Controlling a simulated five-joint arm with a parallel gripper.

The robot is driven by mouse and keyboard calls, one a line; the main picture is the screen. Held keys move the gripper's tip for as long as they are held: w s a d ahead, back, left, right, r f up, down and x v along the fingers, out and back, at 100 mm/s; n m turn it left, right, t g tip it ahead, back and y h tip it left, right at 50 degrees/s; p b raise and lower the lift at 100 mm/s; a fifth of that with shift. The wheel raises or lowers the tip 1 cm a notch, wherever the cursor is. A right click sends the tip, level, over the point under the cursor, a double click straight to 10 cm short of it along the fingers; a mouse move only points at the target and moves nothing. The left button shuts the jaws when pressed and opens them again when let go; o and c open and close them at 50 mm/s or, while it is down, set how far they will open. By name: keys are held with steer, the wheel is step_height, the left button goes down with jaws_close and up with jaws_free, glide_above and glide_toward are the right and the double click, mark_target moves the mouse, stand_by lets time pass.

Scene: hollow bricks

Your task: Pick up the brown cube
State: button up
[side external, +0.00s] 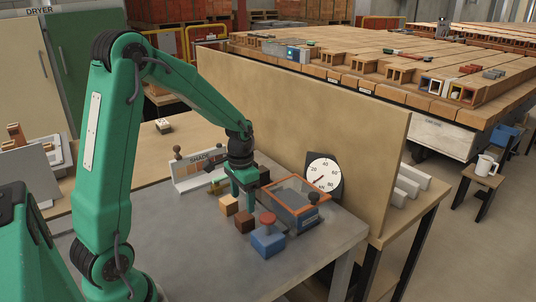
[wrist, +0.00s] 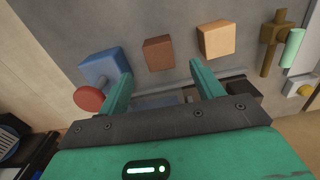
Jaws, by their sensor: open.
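My gripper (side external: 243,196) points down behind the brown cube in the side view. It is open and nothing shows between its fingers (wrist: 160,70). Its exact height over the table is hard to tell.
An orange-rimmed glass-topped box (side external: 296,203) stands right of my gripper, with a round dial (side external: 323,176) behind it. A tan panel (side external: 300,110) closes the table's back. A shade rack (side external: 198,170) stands left. Table front is clear.

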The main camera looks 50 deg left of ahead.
mark_target(244, 215)
steer(key=shift+f, duration=1.3)
steer(key=shift+w+f, duration=0.1)
steer(key=shift+f, duration=2.5)
steer(key=c, duration=1.2)
steer(key=shift+o, duration=0.2)
steer(key=shift+r, duration=0.1)
